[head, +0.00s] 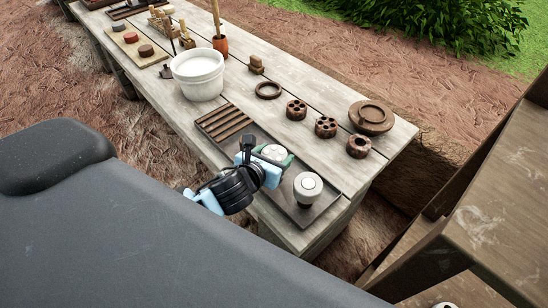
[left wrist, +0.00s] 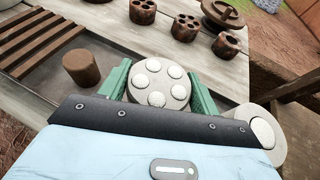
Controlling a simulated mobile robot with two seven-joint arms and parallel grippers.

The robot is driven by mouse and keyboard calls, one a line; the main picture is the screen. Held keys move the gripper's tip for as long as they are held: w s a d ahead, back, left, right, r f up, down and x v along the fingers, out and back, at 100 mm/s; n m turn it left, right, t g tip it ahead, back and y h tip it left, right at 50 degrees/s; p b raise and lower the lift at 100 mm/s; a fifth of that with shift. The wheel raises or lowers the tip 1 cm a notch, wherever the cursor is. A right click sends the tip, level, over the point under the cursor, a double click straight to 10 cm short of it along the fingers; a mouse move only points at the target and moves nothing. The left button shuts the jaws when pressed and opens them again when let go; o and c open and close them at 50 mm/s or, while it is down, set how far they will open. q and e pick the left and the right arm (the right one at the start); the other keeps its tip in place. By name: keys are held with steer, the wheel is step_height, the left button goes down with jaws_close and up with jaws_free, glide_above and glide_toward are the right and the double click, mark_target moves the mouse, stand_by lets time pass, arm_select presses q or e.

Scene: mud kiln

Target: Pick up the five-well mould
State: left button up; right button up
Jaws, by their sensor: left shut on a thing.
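The five-well mould (left wrist: 160,85) is a light grey, round block with five pale round spots on top. In the left wrist view it sits between the green fingers of my left gripper (left wrist: 160,88), one finger against each side. In the head view the mould (head: 274,152) shows partly behind my left gripper (head: 272,158), over the dark tray on the bench. The gripper is shut on it. I cannot tell whether its base touches the tray. My right gripper is not in view.
A similar white piece with one round spot (head: 307,187) stands close on the right, on the dark tray (head: 325,208). A brown cylinder (left wrist: 82,68) stands on the left. Several brown round moulds (head: 326,126), a slatted rack (head: 222,122) and a white bucket (head: 198,75) stand around.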

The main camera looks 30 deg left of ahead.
mark_target(274, 154)
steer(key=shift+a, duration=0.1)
arm_select(q)
steer(key=shift+r, duration=0.45)
step_height(274, 154, up, 3)
steer(key=shift+r+p, duration=0.2)
steer(key=shift+p, duration=0.15)
steer(key=s+d, duration=0.3)
steer(key=s, duration=1.2)
steer(key=shift+s+r, duration=0.35)
steer(key=shift+r, duration=0.05)
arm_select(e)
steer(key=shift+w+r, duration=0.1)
arm_select(q)
step_height(274, 154, up, 2)
steer(key=shift+r+p, duration=0.1)
steer(key=shift+p, duration=0.9)
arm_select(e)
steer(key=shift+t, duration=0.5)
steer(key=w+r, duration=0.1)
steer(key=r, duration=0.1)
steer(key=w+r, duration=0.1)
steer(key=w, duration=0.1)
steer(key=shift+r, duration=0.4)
arm_select(q)
steer(key=shift+r+p, duration=0.3)
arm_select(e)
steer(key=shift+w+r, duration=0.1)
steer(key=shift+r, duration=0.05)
